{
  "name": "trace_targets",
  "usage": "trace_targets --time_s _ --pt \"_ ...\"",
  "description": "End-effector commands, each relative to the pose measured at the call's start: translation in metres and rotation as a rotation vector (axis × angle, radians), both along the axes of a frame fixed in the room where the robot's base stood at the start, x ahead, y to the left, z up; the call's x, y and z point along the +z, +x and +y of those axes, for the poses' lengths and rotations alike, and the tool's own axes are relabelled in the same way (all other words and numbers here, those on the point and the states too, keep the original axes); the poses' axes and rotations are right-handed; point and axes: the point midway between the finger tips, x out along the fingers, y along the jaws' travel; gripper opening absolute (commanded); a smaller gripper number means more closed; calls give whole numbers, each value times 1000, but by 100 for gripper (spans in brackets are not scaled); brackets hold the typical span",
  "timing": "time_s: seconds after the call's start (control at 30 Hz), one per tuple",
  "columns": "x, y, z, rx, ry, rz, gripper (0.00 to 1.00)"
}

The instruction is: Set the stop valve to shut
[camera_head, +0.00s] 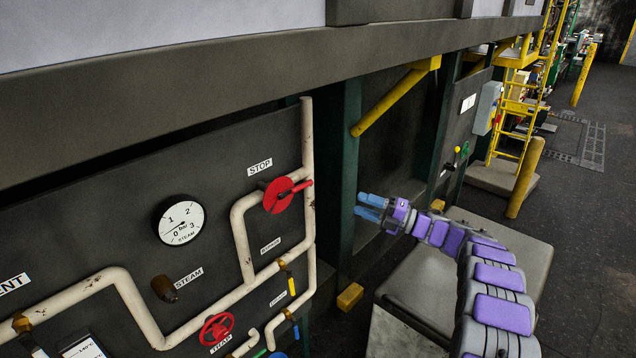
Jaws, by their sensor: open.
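The stop valve (278,195) is a red disc with a red lever on the white pipe, below a STOP label (260,167) on the dark panel. Its lever points right and slightly up, across the upright pipe. My gripper (361,205) has blue fingers pointing left and is open and empty. It is to the right of the valve in the picture, apart from it, in front of the dark green post area. The valve is in clear view.
A steam gauge (182,222) is left of the valve. A red trap handwheel (217,328) and a yellow-handled bypass valve (289,280) sit lower on the pipes. A green post (345,180) and yellow brace (392,100) stand near my gripper. A grey plinth (420,290) lies below my arm.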

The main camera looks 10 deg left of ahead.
Motion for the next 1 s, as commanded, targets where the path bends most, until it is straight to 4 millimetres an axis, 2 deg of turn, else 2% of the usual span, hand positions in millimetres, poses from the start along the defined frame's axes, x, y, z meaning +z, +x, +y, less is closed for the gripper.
trace_targets --time_s 0.03,0.2,0.57,0.8,1.0 --pt "2 1 13 6 -3 1 43" --pt "7 9 48 7 -8 3 43" --pt "21 28 92 0 9 5 43" --pt "29 38 136 2 5 3 43" --pt "30 42 161 2 -1 4 43"
